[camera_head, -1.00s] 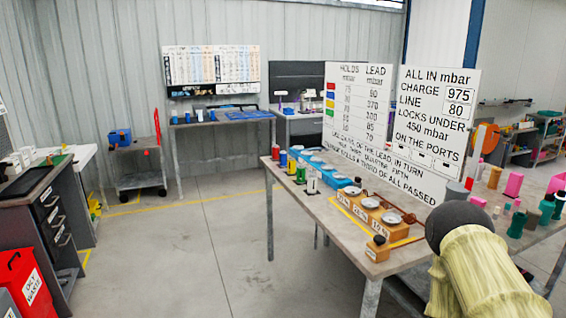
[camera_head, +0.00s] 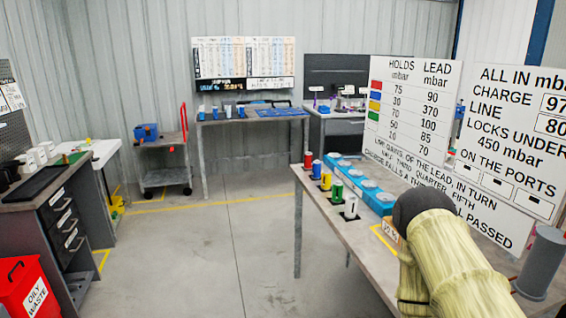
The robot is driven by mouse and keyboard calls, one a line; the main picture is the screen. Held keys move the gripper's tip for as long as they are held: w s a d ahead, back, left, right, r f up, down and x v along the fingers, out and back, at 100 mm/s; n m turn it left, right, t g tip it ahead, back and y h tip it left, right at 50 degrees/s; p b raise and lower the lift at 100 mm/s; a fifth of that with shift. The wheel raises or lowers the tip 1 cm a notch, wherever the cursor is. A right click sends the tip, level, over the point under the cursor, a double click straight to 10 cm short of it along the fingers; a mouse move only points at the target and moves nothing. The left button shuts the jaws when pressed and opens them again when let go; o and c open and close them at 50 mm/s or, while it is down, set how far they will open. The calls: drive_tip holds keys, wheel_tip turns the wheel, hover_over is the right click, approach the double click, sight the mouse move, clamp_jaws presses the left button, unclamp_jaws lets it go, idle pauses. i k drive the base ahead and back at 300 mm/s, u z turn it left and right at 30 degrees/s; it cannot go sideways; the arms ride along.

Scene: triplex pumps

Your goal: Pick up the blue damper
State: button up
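The blue damper (camera_head: 316,170) is a small blue cylinder standing upright on the near left side of the workbench (camera_head: 323,210) at the right. It stands in a row of similar cylinders, between a red one (camera_head: 308,158) and a yellow one (camera_head: 326,180). A green one (camera_head: 338,191) and a white one (camera_head: 350,207) stand nearer to me. My arm, in a pale yellow sleeve with a dark rounded joint, reaches in at the lower right and hides part of the bench. My gripper is not in view.
Blue blocks with round gauges (camera_head: 366,185) sit behind the dampers. Large signboards (camera_head: 410,110) stand along the bench's far side. A grey cylinder (camera_head: 540,262) stands at right. Open floor (camera_head: 215,250) lies in the middle. A dark drawer cabinet (camera_head: 60,225) and red waste bin (camera_head: 28,290) are at left.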

sight(317, 164)
drive_tip(key=u, duration=0.35)
drive_tip(key=i, duration=1.65)
drive_tip(key=u, duration=0.15)
